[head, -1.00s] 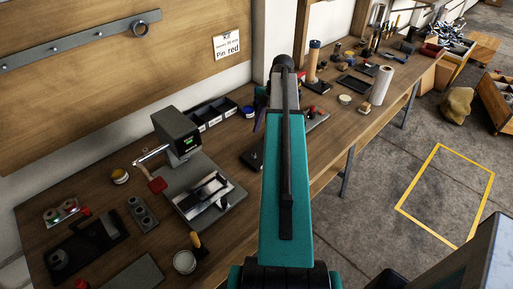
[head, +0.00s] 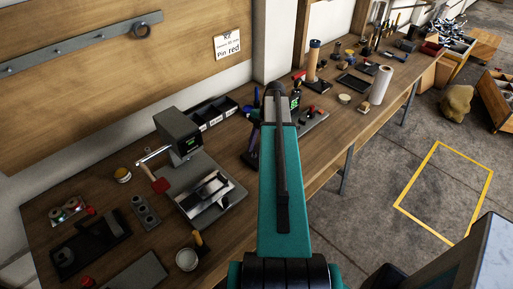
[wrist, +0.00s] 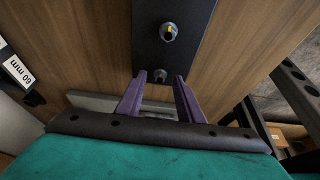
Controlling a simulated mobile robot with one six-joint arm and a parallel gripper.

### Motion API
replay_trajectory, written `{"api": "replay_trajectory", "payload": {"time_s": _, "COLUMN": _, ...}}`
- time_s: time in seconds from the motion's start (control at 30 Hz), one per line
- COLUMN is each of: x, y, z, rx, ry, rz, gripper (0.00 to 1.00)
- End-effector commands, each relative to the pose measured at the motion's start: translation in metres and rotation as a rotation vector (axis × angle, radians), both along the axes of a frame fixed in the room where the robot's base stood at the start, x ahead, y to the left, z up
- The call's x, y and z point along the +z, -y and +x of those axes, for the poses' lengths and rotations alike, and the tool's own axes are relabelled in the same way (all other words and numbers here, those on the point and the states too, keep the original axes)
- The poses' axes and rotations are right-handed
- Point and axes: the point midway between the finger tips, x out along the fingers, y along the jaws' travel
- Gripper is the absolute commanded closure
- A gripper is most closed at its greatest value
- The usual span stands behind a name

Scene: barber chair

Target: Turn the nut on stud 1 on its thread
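In the wrist view a dark plate (wrist: 183,45) carries two studs. The farther stud (wrist: 168,32) has a grey nut-like collar and a yellow tip. The nearer stud (wrist: 160,75) shows a grey metal piece, small in view. No label shows which is stud 1. My gripper (wrist: 160,76) has its two purple fingers apart, their tips to the left and right of the nearer stud in the picture. I see no contact; whether the tips are level with it cannot be told. In the head view my arm partly hides the purple fingers (head: 253,136).
A grey device with a screen (head: 178,135) stands left of my arm on the wooden bench. A small device with a green display (head: 295,103) stands just right of the arm. A white roll (head: 381,85) and several tools stand farther along the bench.

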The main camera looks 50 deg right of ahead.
Motion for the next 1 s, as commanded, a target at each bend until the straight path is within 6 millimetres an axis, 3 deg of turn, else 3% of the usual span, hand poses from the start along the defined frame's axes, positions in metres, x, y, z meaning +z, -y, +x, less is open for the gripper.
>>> {"api": "replay_trajectory", "payload": {"time_s": 0.33, "x": -0.002, "y": -0.0003, "z": -0.0002, "rx": -0.001, "ry": 0.001, "rz": 0.0, "gripper": 0.66}}
{"api": "replay_trajectory", "payload": {"time_s": 0.53, "x": -0.0019, "y": 0.0001, "z": -0.0006, "rx": -0.002, "ry": 0.0, "rz": 0.0, "gripper": 0.98}}
{"api": "replay_trajectory", "payload": {"time_s": 0.57, "x": -0.0019, "y": 0.0004, "z": -0.0008, "rx": -0.002, "ry": 0.0, "rz": 0.0, "gripper": 1.0}}
{"api": "replay_trajectory", "payload": {"time_s": 1.0, "x": -0.0031, "y": 0.0004, "z": -0.0024, "rx": -0.057, "ry": 0.0, "rz": -0.002, "gripper": 1.0}}
